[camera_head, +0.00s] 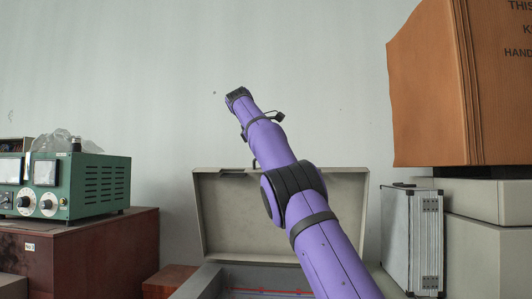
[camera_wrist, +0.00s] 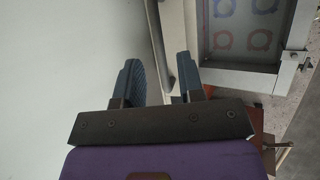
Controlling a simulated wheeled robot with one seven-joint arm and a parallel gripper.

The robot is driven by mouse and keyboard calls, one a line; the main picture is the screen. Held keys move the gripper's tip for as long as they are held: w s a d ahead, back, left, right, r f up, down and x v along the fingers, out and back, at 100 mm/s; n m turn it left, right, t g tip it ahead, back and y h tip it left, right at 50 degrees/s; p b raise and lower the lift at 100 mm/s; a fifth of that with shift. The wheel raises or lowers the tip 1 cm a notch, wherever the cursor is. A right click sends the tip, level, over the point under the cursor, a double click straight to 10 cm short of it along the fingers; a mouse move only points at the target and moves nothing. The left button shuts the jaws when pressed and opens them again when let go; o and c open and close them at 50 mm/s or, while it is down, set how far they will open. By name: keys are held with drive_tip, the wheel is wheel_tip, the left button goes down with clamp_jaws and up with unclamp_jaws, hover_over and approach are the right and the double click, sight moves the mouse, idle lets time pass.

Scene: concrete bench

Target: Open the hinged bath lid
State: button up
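The bath lid (camera_head: 225,215) is a pale beige panel standing raised at the back of the bath (camera_head: 198,283), its inner side facing the head camera. A small dark handle shows at its top edge, partly hidden by my arm. In the wrist view the lid (camera_wrist: 178,25) is seen nearly edge-on, beside the open bath (camera_wrist: 240,76) with red and blue rings inside. My gripper (camera_wrist: 158,58) is open, its two dark fingers apart near the lid's edge. I cannot tell whether either finger touches the lid. In the head view my gripper (camera_head: 238,94) is above the lid's top edge.
A green instrument (camera_head: 85,186) sits on a dark red box (camera_head: 85,255) at left. A silver case (camera_head: 412,240) stands close to the right of the lid. A large brown carton (camera_head: 430,85) rests on pale boxes at right. A plain wall is behind.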

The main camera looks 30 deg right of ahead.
drive_tip(key=s+a, duration=0.3)
drive_tip(key=a, duration=0.8)
drive_tip(key=shift+a, duration=0.4)
drive_tip(key=s+d+f+m+t+y, duration=0.15)
drive_tip(key=s+d, duration=0.25)
drive_tip(key=s, duration=0.4)
drive_tip(key=s+d+f+m+y, duration=0.2)
drive_tip(key=s+d+f+y, duration=0.1)
drive_tip(key=s, duration=0.5)
drive_tip(key=s+a+f+m+t+y, duration=0.1)
drive_tip(key=s+a+f+m, duration=0.2)
drive_tip(key=s+f, duration=0.9)
drive_tip(key=s+a+f+m+t+y, duration=0.1)
drive_tip(key=s+a+f+m, duration=0.2)
drive_tip(key=s+f, duration=0.9)
drive_tip(key=s+a, duration=0.2)
drive_tip(key=s, duration=0.2)
drive_tip(key=shift+s+f+y, duration=0.2)
drive_tip(key=shift+f+y, duration=0.15)
